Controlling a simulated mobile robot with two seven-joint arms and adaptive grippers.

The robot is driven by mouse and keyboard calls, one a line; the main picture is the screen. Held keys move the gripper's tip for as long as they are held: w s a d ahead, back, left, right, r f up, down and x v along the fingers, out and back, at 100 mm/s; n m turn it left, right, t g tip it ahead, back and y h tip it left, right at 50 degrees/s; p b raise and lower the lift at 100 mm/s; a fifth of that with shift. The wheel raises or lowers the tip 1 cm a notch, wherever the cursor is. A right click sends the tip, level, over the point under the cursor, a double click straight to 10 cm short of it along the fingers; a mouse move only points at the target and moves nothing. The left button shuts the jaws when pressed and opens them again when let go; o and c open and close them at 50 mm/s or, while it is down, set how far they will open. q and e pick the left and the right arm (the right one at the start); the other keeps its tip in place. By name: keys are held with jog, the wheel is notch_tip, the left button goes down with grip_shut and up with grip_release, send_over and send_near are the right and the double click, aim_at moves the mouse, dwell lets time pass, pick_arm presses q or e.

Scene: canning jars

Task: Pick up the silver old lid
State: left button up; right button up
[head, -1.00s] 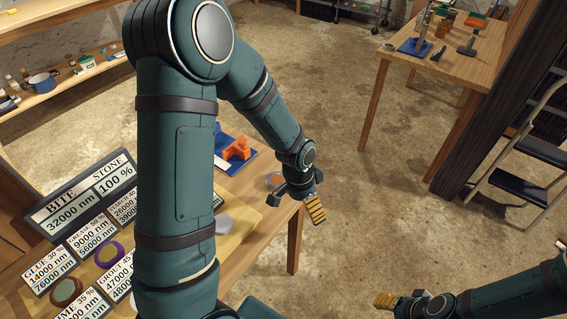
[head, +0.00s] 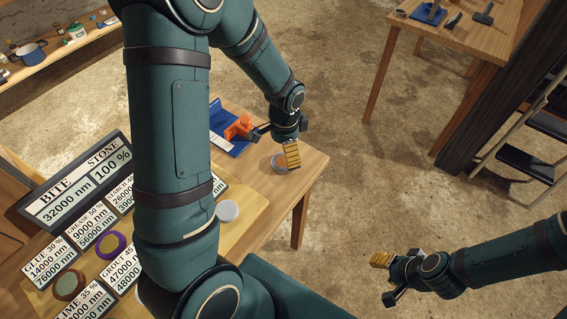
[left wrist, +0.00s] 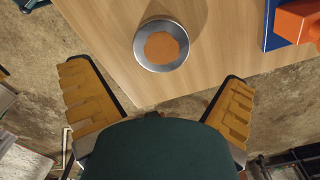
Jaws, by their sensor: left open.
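The silver old lid (left wrist: 140,47) lies flat on the wooden table, a round silver rim around an orange-brown centre. In the head view the lid (head: 279,164) is partly covered by my left gripper (head: 277,143). In the left wrist view my left gripper (left wrist: 158,77) is open and empty, its two yellow-padded fingers spread wide. The lid shows beyond the fingertips, between them, and is not touched. My right gripper (head: 385,278) looks open and empty, over the floor at the lower right, away from the table.
A blue mat with an orange block (head: 240,127) lies beside the lid. A pale round piece (head: 227,210) and label signs (head: 75,188) are on the table (head: 305,168) to the left. My left arm hides part of the table. Another table (head: 455,35) stands far right.

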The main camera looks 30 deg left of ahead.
aim_at(284, 161)
pick_arm(q)
notch_tip(284, 161, down, 6)
jog(key=shift+r+b, duration=0.15)
jog(key=shift+b, duration=0.65)
jog(key=c, duration=0.8)
